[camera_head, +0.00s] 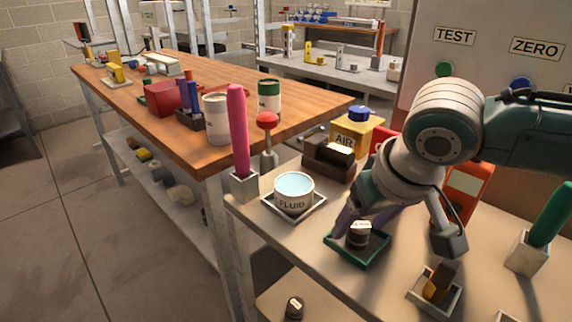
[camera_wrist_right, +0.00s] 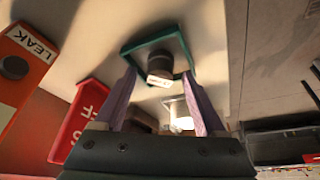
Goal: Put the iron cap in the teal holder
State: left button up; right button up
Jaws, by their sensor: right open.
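A dark round cap (camera_head: 359,234) with a pale label sits inside the square teal holder (camera_head: 376,261) on the bench. In the right wrist view the cap (camera_wrist_right: 160,66) is inside the holder (camera_wrist_right: 184,42); its label is too small to read. My right gripper (camera_head: 364,218) is just above the holder, with purple fingers apart. The right wrist view shows its fingertips (camera_wrist_right: 159,76) on either side of the labelled end of the cap, with gaps between. A similar dark labelled cap (camera_head: 294,307) lies on a lower surface. My left gripper is out of view.
A fluid cup (camera_head: 295,194) stands in a tray left of the holder. A dark brown block (camera_head: 328,158) and a yellow AIR box (camera_head: 353,134) are behind. A small tray (camera_head: 419,298) with a yellow-brown piece is at front right. The bench edge is close left.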

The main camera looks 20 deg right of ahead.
jog(key=d+p+v, duration=0.1)
jog(key=p+v, duration=0.3)
jog(key=v, duration=0.8)
jog(key=s+a+f+n+y, duration=0.25)
jog(key=s+a, duration=0.35)
jog(key=a, duration=0.3)
jog(key=s+d+f+h, duration=0.1)
jog(key=s+d+f, duration=0.1)
jog(key=s, duration=0.8)
jog(key=shift+d+n+g+h, duration=0.25)
jog(key=shift+n+g+h, duration=0.1)
jog(key=shift+n+g, duration=0.1)
notch_tip(320, 180, up, 47)
jog(key=p, duration=4.6)
jog(key=shift+f, duration=0.2)
